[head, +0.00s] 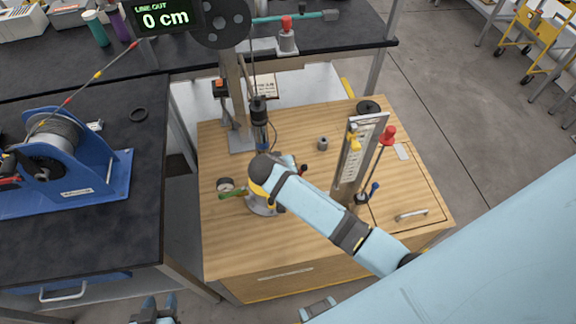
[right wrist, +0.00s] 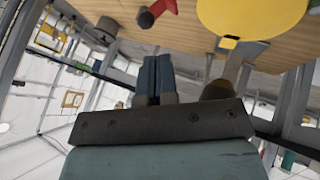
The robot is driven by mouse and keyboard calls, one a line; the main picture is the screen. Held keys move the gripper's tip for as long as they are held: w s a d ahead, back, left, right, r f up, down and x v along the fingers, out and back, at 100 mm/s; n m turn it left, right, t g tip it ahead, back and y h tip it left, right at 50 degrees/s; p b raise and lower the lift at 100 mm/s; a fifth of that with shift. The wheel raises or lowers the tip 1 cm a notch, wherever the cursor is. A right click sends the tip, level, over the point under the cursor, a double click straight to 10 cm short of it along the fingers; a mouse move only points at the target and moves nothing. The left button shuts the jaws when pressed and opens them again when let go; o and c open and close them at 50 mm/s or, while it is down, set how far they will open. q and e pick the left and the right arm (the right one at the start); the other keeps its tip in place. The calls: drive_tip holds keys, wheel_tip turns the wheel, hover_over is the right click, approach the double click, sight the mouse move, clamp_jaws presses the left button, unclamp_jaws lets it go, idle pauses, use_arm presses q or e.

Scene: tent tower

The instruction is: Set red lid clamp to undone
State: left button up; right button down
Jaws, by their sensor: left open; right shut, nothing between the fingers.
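A round grey pot (head: 262,207) with a yellow lid stands on the wooden bench, largely hidden by my right arm in the head view. The yellow lid (right wrist: 250,18) shows at the top of the right wrist view. A small red part with a dark end, seemingly the red lid clamp (right wrist: 163,9), shows left of the lid there; its exact setting is unclear. A green clamp handle (head: 232,193) sticks out left of the pot. My right gripper (right wrist: 154,78) is shut and empty, apart from the red part. My left gripper (head: 156,310) is open at the bottom edge, far from the pot.
A gauge (head: 225,184) lies beside the pot. An upright panel (head: 358,155) with a red-knobbed lever (head: 388,135) stands right of it. A post with a pulley (head: 222,22) rises behind. A blue winch (head: 60,150) sits on the black bench at left.

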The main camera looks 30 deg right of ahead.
use_arm(q)
drive_tip(key=shift+w+r, duration=0.15)
drive_tip(key=shift+r, duration=0.3)
use_arm(e)
drive_tip(key=x, duration=0.8)
drive_tip(key=shift+f, duration=0.25)
use_arm(q)
drive_tip(key=shift+f, duration=0.1)
use_arm(e)
drive_tip(key=shift+w+d, duration=0.1)
drive_tip(key=shift+d, duration=0.1)
